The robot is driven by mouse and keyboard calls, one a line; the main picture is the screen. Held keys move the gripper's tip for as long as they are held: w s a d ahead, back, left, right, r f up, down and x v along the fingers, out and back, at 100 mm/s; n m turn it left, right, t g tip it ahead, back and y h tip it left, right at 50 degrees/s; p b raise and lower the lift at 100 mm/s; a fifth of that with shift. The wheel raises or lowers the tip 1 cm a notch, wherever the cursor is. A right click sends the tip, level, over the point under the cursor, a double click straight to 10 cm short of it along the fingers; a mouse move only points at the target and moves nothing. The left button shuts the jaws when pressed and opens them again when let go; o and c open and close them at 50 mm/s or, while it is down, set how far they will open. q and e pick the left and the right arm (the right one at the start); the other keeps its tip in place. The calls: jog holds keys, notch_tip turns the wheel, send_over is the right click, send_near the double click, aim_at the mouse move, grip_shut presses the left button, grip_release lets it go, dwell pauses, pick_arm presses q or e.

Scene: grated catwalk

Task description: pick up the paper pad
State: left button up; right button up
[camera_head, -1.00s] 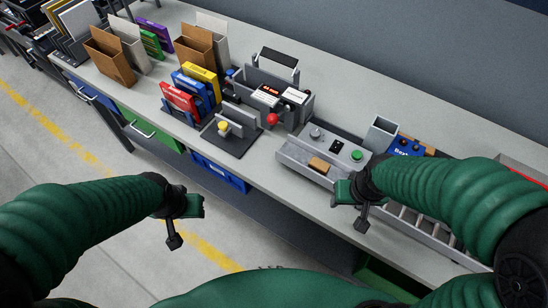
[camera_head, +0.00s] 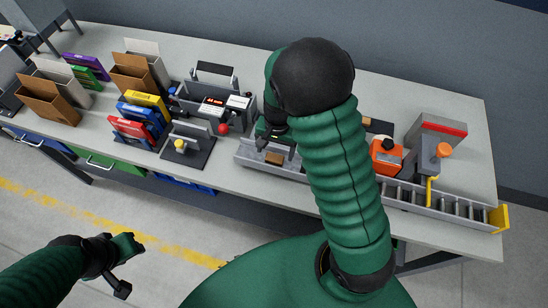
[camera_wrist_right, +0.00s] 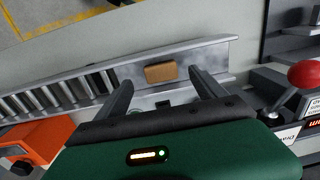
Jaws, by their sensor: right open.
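A small tan block, which looks like the paper pad (camera_head: 273,158), lies on the front part of the grey metal panel on the bench. In the right wrist view the pad (camera_wrist_right: 161,72) lies ahead of and between the two dark fingers of my right gripper (camera_wrist_right: 160,84). That gripper (camera_head: 274,139) is open and empty, above the panel just behind the pad in the head view. It partly hides the panel's controls. My left gripper (camera_head: 123,264) hangs over the floor at lower left, away from the bench; its jaw state is unclear.
A red knob (camera_head: 223,129) on a grey device stands left of my right gripper. A slotted metal rack (camera_head: 435,200) and an orange device (camera_head: 386,157) lie to the right. Colored boxes (camera_head: 140,115) fill the left side. Bare bench top (camera_head: 472,150) shows at far right.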

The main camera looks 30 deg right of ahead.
aim_at(275, 157)
jog(key=f, duration=0.4)
jog(key=shift+w+f, duration=0.1)
jog(key=shift+w, duration=0.1)
jog(key=shift+w+d+f, duration=0.15)
jog(key=c, duration=1.4)
